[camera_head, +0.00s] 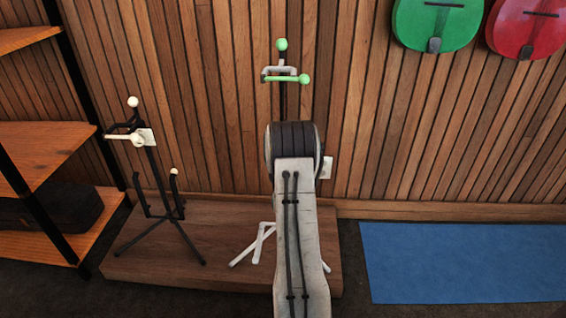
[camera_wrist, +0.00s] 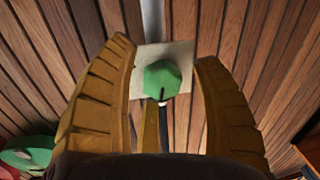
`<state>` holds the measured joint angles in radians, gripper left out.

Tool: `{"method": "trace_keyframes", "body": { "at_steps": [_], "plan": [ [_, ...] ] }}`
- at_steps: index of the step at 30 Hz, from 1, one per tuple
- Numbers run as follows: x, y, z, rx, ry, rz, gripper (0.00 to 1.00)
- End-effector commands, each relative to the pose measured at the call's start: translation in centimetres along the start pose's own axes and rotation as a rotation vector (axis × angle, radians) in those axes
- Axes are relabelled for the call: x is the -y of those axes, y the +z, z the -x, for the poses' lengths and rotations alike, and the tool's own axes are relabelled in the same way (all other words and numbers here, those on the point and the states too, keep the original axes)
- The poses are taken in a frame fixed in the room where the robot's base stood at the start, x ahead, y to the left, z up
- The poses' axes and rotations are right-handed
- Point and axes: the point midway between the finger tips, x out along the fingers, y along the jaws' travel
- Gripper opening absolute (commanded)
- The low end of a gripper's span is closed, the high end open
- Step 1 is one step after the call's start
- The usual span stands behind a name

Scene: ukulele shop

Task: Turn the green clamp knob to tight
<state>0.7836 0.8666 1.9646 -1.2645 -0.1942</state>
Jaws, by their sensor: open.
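The stand with green parts stands against the wood wall in the head view. It has a green ball (camera_head: 281,44) on top, and a green bar with a rounded end (camera_head: 304,78) by a pale bracket. In the wrist view a green faceted knob (camera_wrist: 162,80) shows in front of a pale square plate (camera_wrist: 148,55). My gripper (camera_wrist: 165,52) is open, with one yellow-brown finger on each side of the knob. Gaps show between the knob and both fingers. I cannot tell the knob's depth between them. In the head view my arm hides the gripper and the stand's lower post.
A second stand with cream parts (camera_head: 138,139) is at the left on a low wooden platform (camera_head: 190,225). Shelves (camera_head: 50,148) are at the far left. A blue mat (camera_head: 460,262) lies at the right. Green (camera_head: 436,25) and red (camera_head: 527,28) instruments hang on the wall.

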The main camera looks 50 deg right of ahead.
Motion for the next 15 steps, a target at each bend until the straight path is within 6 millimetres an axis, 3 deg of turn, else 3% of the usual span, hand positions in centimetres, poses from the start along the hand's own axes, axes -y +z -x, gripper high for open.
{"method": "trace_keyframes", "body": {
  "at_steps": [15],
  "plan": [
    [0.0,0.1,7.5,0.004,-0.001,0.0,0.6]
  ]
}}
